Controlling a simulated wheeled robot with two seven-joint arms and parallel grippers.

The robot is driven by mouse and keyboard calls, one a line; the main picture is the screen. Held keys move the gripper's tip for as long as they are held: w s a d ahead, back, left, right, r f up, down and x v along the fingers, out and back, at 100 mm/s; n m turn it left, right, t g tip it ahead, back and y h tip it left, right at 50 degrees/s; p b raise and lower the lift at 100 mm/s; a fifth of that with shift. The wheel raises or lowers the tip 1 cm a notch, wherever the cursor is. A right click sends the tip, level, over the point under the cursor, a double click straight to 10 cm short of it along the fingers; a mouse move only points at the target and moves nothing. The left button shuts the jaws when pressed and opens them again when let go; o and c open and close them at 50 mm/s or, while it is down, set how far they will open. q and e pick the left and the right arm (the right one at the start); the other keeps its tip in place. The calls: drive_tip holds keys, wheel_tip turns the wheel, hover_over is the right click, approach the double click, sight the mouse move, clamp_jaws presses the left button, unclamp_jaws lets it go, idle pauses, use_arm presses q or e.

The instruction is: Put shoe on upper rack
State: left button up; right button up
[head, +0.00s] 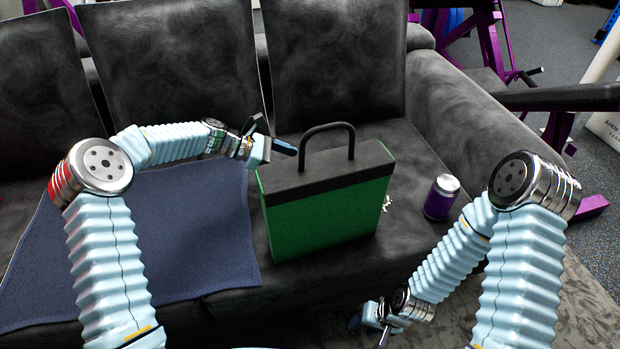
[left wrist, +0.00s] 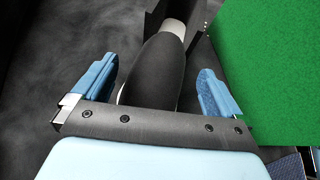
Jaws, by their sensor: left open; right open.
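A dark, rounded thing with a pale edge, which looks like the shoe (left wrist: 152,72), lies between the spread blue fingers of my left gripper (left wrist: 160,92) in the left wrist view. The fingers stand apart on either side of it, and I cannot tell if they touch it. In the head view my left gripper (head: 268,140) is over the sofa seat, just behind the green case, which hides the shoe there. My right gripper (head: 370,328) is open, low in front of the sofa, with nothing seen in it. I see no rack in either view.
The green case (head: 325,215) with a black top and handle stands upright on the black sofa (head: 190,50). It fills the right of the left wrist view. A purple can (head: 440,198) stands to its right. A blue cloth (head: 140,240) covers the left seat.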

use_arm(q)
drive_tip(key=x, duration=0.4)
drive_tip(key=shift+s+d, duration=0.1)
drive_tip(key=shift+d, duration=0.35)
drive_tip(key=shift+c, duration=0.5)
drive_tip(key=c, duration=1)
